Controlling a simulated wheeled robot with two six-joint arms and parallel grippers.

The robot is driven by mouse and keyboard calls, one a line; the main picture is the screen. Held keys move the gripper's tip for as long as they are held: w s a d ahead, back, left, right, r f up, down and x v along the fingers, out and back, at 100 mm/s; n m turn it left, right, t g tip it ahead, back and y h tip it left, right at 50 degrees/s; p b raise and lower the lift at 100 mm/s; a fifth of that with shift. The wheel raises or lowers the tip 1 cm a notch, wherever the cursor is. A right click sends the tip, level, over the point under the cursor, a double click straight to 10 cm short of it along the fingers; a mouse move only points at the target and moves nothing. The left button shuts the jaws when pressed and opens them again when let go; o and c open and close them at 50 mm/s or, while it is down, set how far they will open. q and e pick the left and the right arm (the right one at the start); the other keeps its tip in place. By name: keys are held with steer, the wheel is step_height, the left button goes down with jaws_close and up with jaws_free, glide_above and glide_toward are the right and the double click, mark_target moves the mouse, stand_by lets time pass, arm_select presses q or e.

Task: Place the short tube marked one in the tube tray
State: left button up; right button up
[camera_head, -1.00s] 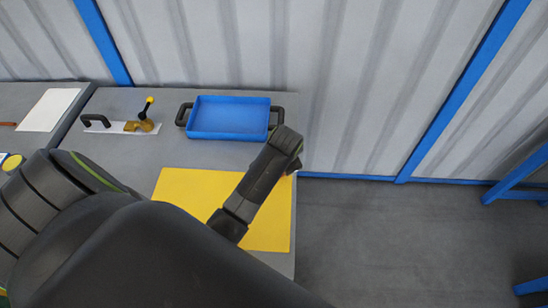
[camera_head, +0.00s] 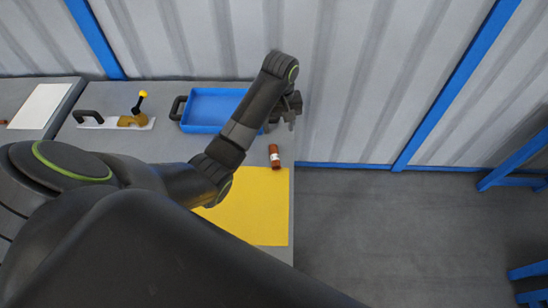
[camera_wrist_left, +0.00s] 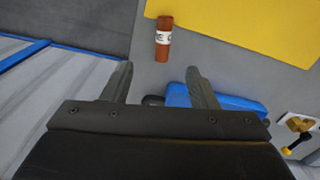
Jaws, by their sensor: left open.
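The short tube (camera_head: 275,157) is reddish brown with a white label. It lies on the grey table just beyond the yellow mat's far edge, near the table's right edge. In the left wrist view the tube (camera_wrist_left: 163,50) shows dark lettering that I cannot read fully. The blue tray (camera_head: 205,108) lies left of my left gripper (camera_head: 283,118), its right part hidden by my arm. In the left wrist view my left gripper (camera_wrist_left: 159,75) is open and empty, with the tube ahead of its fingertips and apart from them. My right gripper is not in view.
A yellow mat (camera_head: 262,213) lies nearer on the table, partly behind my arm. A white plate with a black handle and yellow-knobbed clamp (camera_head: 132,118) lies left of the tray. A corrugated wall stands behind; open floor is to the right.

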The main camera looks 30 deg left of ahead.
arm_select(q)
steer(key=b, duration=0.3)
glide_toward(275, 156)
steer(key=f, duration=0.2)
steer(key=d+f+p, duration=0.1)
steer(key=f, duration=0.1)
steer(key=shift+p, duration=0.3)
steer(key=shift+s+a+f+p, duration=0.1)
steer(key=shift+a+f+p, duration=0.1)
steer(key=shift+f, duration=0.55)
steer(key=shift+w+a+f+p, duration=0.1)
steer(key=shift+a+f+p, duration=0.1)
steer(key=shift+f, duration=0.55)
steer(key=shift+s+a+f+p, duration=0.1)
steer(key=shift+f+p, duration=0.1)
steer(key=shift+f, duration=1.2)
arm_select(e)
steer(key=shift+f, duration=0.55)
arm_select(q)
jaws_close()
